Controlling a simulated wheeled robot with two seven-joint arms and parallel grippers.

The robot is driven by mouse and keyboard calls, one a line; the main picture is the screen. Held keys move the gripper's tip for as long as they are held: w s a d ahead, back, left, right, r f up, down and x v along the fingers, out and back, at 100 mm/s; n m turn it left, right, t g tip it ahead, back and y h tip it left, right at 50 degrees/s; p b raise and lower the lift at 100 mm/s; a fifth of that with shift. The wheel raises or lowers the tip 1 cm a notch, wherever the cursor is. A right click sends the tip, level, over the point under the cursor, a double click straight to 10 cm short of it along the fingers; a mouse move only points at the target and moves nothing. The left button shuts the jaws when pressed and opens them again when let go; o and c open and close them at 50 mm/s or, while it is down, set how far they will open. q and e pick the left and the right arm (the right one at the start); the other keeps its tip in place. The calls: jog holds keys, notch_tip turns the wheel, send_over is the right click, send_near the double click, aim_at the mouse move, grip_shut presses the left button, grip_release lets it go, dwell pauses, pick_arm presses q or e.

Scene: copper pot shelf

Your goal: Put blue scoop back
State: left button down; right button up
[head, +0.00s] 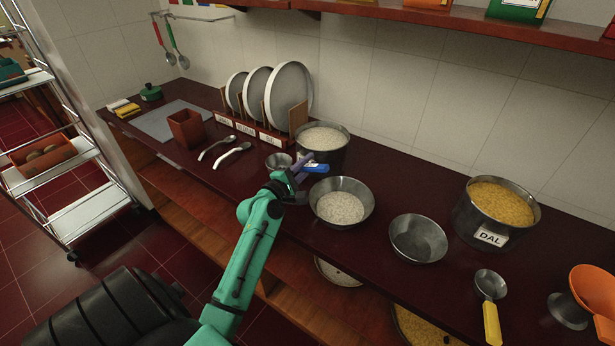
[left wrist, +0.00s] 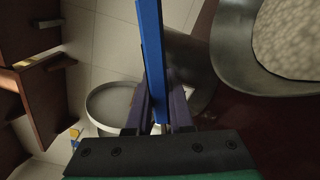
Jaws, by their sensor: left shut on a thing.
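My left gripper (head: 303,170) is shut on the blue handle of the blue scoop (head: 318,168), just in front of the pot of white rice (head: 324,137). A small metal bowl (head: 279,161) shows left of the gripper and looks like the scoop's head; the join is hidden by the fingers. In the left wrist view, the blue scoop handle (left wrist: 152,55) runs up from between the dark fingers of the left gripper (left wrist: 158,115). I cannot tell whether the scoop touches the pot or counter. My right gripper is not in view.
A metal bowl with rice (head: 341,206) and an empty metal bowl (head: 418,239) stand to the right. Beyond are the DAL pot (head: 500,209) and a yellow-handled scoop (head: 490,300). Plates (head: 288,95) in a rack and two spoons (head: 231,154) are to the left.

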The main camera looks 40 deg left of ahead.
pick_arm(q)
notch_tip(320, 180, down, 4)
jog(key=shift+s+r+b, duration=0.15)
jog(key=shift+r+b, duration=0.1)
jog(key=shift+b, duration=0.3)
jog(key=shift+f, duration=0.2)
jog(key=c, duration=0.8)
grip_release()
